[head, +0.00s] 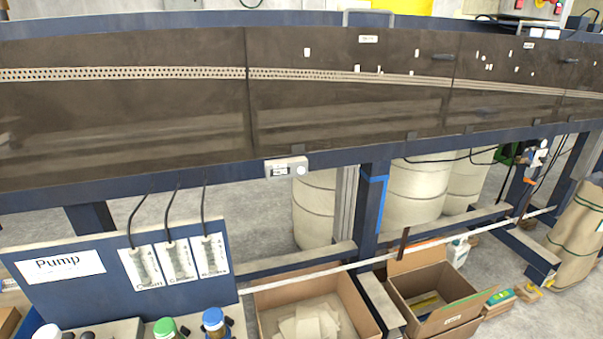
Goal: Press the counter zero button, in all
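A small light-grey counter box (287,168) is mounted on the blue front rail of the long machine, near the middle of the head view. It has a small dark display window (279,171) on its left part. A round white button (300,170) sits at its right end. The digits on the display are too small to read. Nothing touches the box. My gripper is not in view.
The machine's dark translucent cover (120,110) runs above the rail. Below stand a Pump panel (62,265) with bottles at lower left, two open cardboard boxes, pale drums (415,190) and a blue post (372,215). No obstacle shows directly before the counter box.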

